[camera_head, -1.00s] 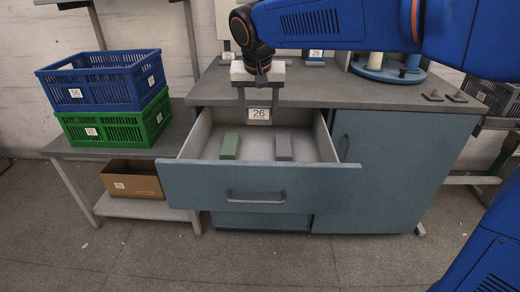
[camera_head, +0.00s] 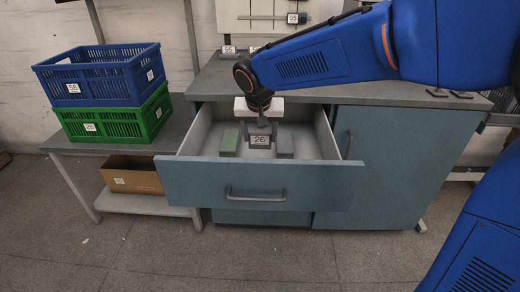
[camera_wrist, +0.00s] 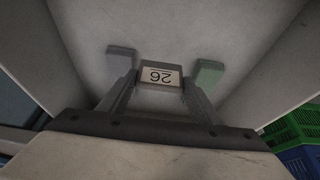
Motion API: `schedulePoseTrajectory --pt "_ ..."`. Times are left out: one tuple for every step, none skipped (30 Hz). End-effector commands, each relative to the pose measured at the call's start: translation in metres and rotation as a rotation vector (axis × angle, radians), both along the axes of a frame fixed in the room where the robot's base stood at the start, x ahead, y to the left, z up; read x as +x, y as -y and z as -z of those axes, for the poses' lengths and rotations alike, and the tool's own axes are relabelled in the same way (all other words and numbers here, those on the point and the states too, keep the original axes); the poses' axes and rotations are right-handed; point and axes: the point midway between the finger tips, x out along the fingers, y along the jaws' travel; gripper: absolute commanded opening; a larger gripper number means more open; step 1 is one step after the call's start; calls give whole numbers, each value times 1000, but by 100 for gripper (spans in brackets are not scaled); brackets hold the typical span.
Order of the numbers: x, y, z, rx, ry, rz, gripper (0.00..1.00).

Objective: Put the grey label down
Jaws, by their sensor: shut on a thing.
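The grey label (camera_head: 260,140) is a small grey block with a white face marked 26. It is in the open drawer (camera_head: 262,186), between a green block (camera_head: 230,142) and a grey block (camera_head: 284,144). My gripper (camera_head: 260,130) reaches down into the drawer and is shut on the label. In the wrist view the label (camera_wrist: 160,77) sits between the two fingers of my gripper (camera_wrist: 158,90), with its number upside down. I cannot tell whether its underside touches the drawer floor.
The drawer walls stand close around my gripper. A blue crate (camera_head: 100,76) sits on a green crate (camera_head: 118,122) on the side table at left. A cardboard box (camera_head: 130,176) is on its lower shelf. The worktop (camera_head: 350,92) lies behind the drawer.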

Motion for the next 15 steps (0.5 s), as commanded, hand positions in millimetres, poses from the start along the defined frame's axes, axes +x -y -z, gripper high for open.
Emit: schedulePoseTrajectory --pt "-1 0 7 -2 -2 0 36" --pt "0 0 10 -1 -1 -1 36" --pt "0 0 13 0 -1 -1 36" --pt "0 0 15 0 -1 -1 36" --pt "0 0 17 -1 -1 -1 36" --pt "0 0 19 -1 -1 -1 36" --pt "0 0 20 -1 -2 -1 36" --pt "0 0 22 -1 -2 -1 36" --pt "0 0 26 -1 -2 -1 36" --pt "0 0 29 0 -2 -1 36" --pt "0 0 33 -1 -2 0 36" --pt "0 0 38 -1 -3 0 36" --pt "0 0 42 -1 -2 0 36" --pt "0 0 46 -1 -2 -1 36" --pt "0 0 50 -1 -2 -1 36"
